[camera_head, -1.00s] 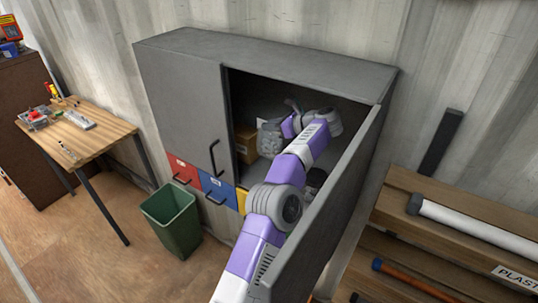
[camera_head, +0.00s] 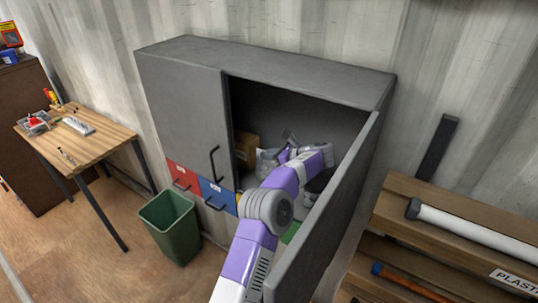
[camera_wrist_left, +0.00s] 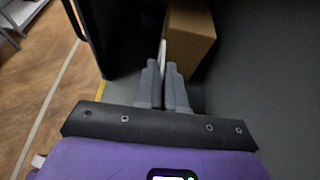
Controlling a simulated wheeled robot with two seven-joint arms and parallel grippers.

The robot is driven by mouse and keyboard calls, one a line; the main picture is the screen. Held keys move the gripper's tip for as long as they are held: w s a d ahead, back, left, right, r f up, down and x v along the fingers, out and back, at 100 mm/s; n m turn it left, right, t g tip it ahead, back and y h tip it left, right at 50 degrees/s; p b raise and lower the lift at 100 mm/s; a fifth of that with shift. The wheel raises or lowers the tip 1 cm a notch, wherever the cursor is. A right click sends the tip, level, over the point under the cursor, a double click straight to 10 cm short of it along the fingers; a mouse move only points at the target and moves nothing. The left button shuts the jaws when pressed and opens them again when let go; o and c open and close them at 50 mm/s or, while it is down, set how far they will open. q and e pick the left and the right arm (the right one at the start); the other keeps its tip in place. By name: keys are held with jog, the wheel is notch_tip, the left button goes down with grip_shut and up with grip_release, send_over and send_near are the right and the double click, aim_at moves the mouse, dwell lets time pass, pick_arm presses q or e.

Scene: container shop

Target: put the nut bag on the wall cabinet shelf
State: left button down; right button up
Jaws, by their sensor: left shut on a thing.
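The grey wall cabinet (camera_head: 183,115) stands open on its right side, and my left arm reaches into it from the front. My left gripper (camera_head: 270,161) is inside, low in the open compartment, right of a cardboard box. It is shut on a small pale thing, which I take to be the nut bag (camera_wrist_left: 163,52); only a thin whitish strip shows at the fingertips (camera_wrist_left: 163,68) in the left wrist view. The shelf (camera_wrist_left: 250,85) is a dark grey surface around the gripper. I cannot tell whether the bag touches it. My right gripper is not in view.
The cardboard box (camera_head: 247,148) also shows just ahead of the fingers in the left wrist view (camera_wrist_left: 190,38). The open cabinet door (camera_head: 325,215) stands close to the right of my arm. A green bin (camera_head: 170,225), a workbench (camera_head: 95,135) and a wooden rack (camera_head: 440,205) stand around.

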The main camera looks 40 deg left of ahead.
pick_arm(q)
jog(key=shift+f, duration=0.1)
jog(key=c, duration=1.2)
grip_release()
jog(key=shift+c, duration=0.2)
jog(key=shift+r, duration=0.2)
jog(key=b+v, duration=0.2)
jog(key=v, duration=0.5)
jog(key=shift+d, duration=0.2)
jog(key=shift+r, duration=0.1)
